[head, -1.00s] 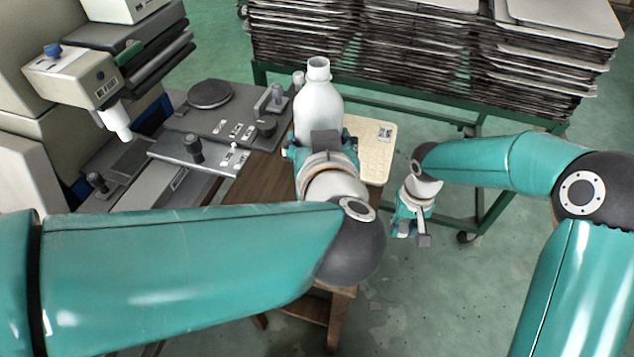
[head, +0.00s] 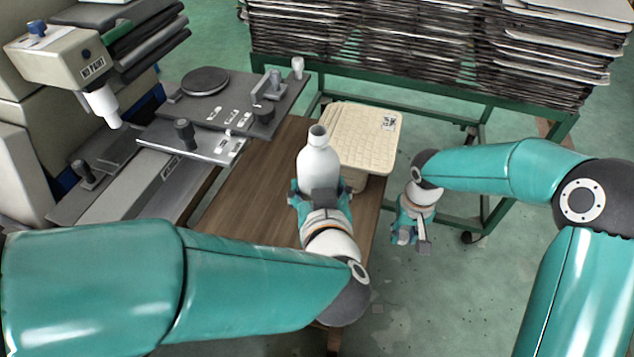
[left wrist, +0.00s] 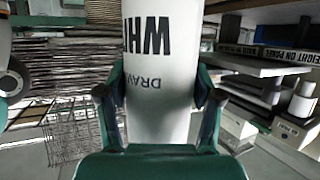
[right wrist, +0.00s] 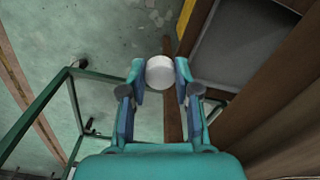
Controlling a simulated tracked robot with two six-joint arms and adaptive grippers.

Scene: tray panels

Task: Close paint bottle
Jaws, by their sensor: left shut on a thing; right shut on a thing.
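A white paint bottle (head: 319,163) stands upright with its neck uncapped in the head view. My left gripper (head: 318,192) is shut around its lower body. In the left wrist view the bottle (left wrist: 157,70) fills the space between the fingers, with dark lettering on it, and the left gripper (left wrist: 158,105) grips both sides. My right gripper (head: 405,235) is to the right of the bottle, beyond the table's edge and lower. In the right wrist view the right gripper (right wrist: 160,80) is shut on a round white cap (right wrist: 160,72). In the head view the cap is hidden.
A wooden table (head: 245,195) lies below the bottle, with clear room to its left. A grey machine bed (head: 210,115) with knobs and a spout (head: 102,105) is on the left. A green rack (head: 430,104) of trays stands behind.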

